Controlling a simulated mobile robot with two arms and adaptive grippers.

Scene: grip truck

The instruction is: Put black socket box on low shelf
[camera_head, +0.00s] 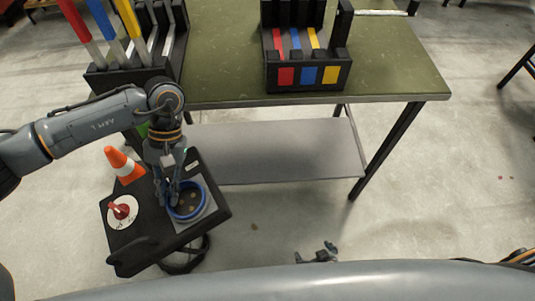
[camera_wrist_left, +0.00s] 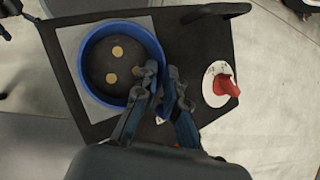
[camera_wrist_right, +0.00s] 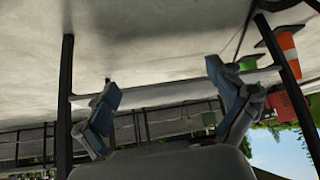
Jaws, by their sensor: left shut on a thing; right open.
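The black socket box (camera_head: 120,240) is a dark panel with a round blue socket (camera_head: 203,207) on a grey square and a red knob (camera_head: 122,210) on a white disc. It stands left of the low shelf (camera_head: 275,150), tilted in the head view. My left gripper (camera_wrist_left: 165,92) is shut on the blue socket's rim. The box (camera_wrist_left: 195,45) also fills much of the left wrist view. I cannot tell whether the box touches the floor. The low shelf is a bare grey board under the green table. My right gripper (camera_wrist_right: 165,98) is open and empty.
The green table (camera_head: 220,60) stands above the shelf, with a black rack (camera_head: 308,78) with coloured labels on it. Another rack (camera_head: 130,75) holds coloured-handled tools at left. An orange cone (camera_head: 124,165) shows beside the box. A table leg (camera_head: 385,150) bounds the shelf's right end.

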